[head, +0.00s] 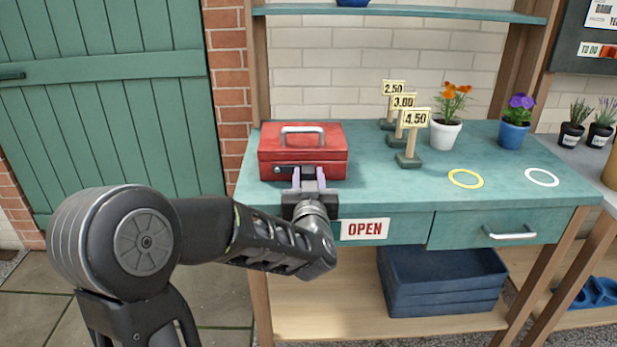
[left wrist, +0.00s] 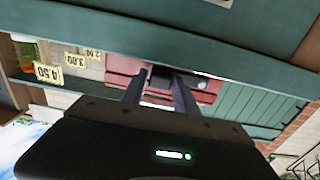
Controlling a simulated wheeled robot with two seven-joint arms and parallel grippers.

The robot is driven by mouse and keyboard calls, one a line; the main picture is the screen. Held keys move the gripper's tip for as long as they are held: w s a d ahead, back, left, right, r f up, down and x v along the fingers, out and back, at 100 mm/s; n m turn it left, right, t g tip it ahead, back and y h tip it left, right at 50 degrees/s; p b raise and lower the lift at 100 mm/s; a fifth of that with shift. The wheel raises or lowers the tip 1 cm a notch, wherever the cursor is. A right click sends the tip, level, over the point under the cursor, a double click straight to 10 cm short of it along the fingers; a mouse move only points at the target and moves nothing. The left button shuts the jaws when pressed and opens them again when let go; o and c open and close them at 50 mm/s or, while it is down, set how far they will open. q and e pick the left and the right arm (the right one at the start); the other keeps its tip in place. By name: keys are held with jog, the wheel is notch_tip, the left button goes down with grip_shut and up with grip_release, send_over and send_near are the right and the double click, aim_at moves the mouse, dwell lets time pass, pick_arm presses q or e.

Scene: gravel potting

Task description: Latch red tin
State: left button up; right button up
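The red tin (head: 290,150) stands on the left end of the green bench top, its lid down and its silver handle lying on top. In the left wrist view, the tin (left wrist: 120,66) appears upside down beyond my fingers. I cannot tell whether the fingers touch the tin or how the latch sits. My right gripper is out of view.
Price signs (head: 408,135) stand right of the tin. Yellow (head: 466,179) and white (head: 542,177) rings mark the clear right part of the bench. A drawer (head: 495,232) is below.

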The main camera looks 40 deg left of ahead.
pick_arm(q)
grip_shut()
dwell(1.0)
